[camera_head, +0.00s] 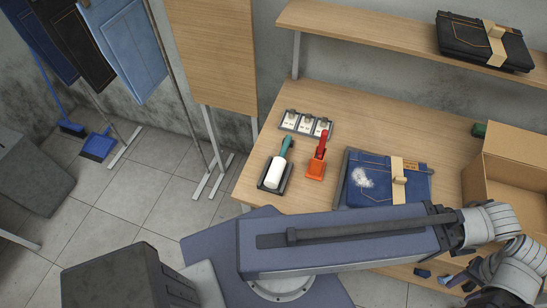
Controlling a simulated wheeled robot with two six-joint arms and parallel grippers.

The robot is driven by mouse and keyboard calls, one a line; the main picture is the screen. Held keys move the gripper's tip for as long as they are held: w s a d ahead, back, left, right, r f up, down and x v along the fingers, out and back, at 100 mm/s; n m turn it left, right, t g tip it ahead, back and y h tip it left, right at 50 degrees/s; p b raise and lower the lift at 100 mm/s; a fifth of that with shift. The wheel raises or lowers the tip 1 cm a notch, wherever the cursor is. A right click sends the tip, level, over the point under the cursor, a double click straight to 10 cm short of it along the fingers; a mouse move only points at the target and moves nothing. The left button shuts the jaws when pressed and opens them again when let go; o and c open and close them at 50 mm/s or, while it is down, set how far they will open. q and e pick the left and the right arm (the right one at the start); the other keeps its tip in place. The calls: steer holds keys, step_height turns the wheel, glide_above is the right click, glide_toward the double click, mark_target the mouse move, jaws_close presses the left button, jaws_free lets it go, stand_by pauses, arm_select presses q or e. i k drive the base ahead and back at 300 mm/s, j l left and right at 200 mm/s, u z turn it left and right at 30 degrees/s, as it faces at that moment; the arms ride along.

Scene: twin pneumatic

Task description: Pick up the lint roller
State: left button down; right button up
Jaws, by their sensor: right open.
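The lint roller (274,173) has a white roll and a green handle. It lies in a small dark tray at the left end of the wooden table (365,115), with its handle pointing toward the back. My right gripper (435,276) is low at the bottom right, at the table's front edge. It is open and appears empty, well to the right of the lint roller and apart from it. My right arm crosses the lower part of the view. My left gripper is not in view.
A red-orange tool (317,160) stands right beside the lint roller. Behind them is a white three-part block (306,124). Folded jeans (388,185) with a white lint patch lie to the right. An open cardboard box (508,158) stands at the right. A shelf (360,44) overhangs the back.

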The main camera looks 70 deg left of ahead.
mark_target(272, 178)
steer(key=u, duration=0.4)
steer(key=j+u, duration=0.15)
steer(key=u, duration=0.7)
steer(key=j+u, duration=0.15)
steer(key=u, duration=0.7)
steer(key=i, duration=0.05)
